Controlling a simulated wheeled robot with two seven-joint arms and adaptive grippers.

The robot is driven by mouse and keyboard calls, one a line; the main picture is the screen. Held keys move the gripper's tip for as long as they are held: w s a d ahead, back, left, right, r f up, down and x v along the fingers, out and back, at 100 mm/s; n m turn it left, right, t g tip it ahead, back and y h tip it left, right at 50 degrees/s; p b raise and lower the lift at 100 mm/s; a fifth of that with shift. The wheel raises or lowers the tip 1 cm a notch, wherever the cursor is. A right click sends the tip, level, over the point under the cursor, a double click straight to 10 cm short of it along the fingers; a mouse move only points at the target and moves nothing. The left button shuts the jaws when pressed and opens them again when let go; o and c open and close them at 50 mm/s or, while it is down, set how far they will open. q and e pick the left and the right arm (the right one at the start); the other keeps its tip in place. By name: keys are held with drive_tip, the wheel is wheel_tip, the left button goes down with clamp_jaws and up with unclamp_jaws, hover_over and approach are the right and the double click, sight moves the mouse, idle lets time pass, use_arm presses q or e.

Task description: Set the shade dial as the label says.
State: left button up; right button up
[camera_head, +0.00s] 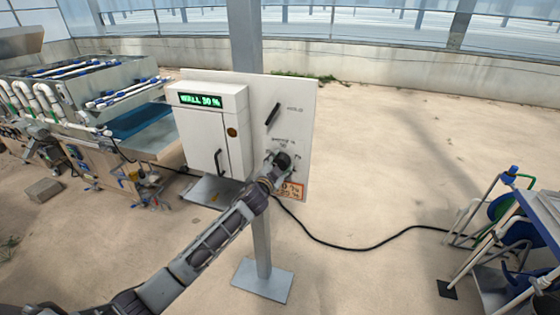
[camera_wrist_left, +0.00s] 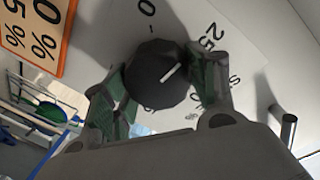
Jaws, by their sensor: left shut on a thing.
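The black shade dial (camera_wrist_left: 157,78) sits on the white panel (camera_head: 298,105), with 0, 25 and further partly hidden scale numbers around it. Its white mark points to the upper right in the left wrist view, roughly toward the 25. My left gripper (camera_head: 277,167) is shut on the dial, with a green-padded finger on each side; it also shows in the left wrist view (camera_wrist_left: 160,92). An orange-edged label (camera_head: 294,190) is below the dial, partly covered by the gripper. Only "0 %" and "5 %" ends of its lines read in the wrist view. My right gripper is not in view.
A white box (camera_head: 208,98) with a green display (camera_head: 200,100) reading "WALL 30 %" is left of the dial. A black lever (camera_head: 272,114) is above the dial. A post (camera_head: 262,240) stands below. A black cable (camera_head: 350,247) crosses the floor to the right.

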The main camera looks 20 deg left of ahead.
use_arm(q)
drive_tip(key=shift+m+p, duration=0.4)
drive_tip(key=shift+m, duration=0.8)
drive_tip(key=o, duration=1)
drive_tip(key=shift+o, duration=0.2)
drive_tip(key=shift+s, duration=0.2)
drive_tip(key=s, duration=1.1)
drive_tip(key=shift+s+a+r, duration=0.3)
drive_tip(key=shift+a+r, duration=0.05)
drive_tip(key=shift+r, duration=0.1)
